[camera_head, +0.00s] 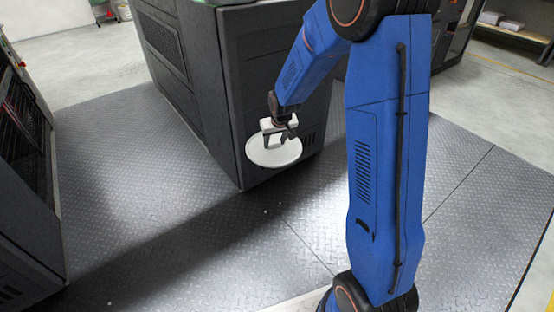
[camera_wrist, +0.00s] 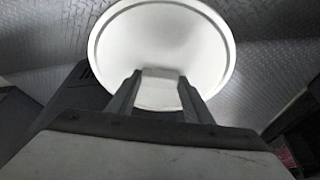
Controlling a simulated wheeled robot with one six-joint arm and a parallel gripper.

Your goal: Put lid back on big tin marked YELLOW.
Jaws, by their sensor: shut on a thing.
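A round white lid (camera_head: 273,153) hangs below my gripper (camera_head: 281,138), in front of the dark cabinet's lower corner. In the wrist view the lid (camera_wrist: 200,50) fills the upper middle, with a raised rim around a plain face. My gripper's two fingers (camera_wrist: 157,88) are shut on a pale block-like handle at the lid's near side. The lid is held above the metal floor, apart from it as far as I can see. The big tin marked YELLOW does not show in either view.
A dark machine cabinet (camera_head: 235,85) stands right behind the lid. Another dark machine (camera_head: 28,180) stands at the left edge. The diamond-plate floor (camera_head: 170,220) between and in front of them is clear. A shelf (camera_head: 505,30) with boxes is far at the right.

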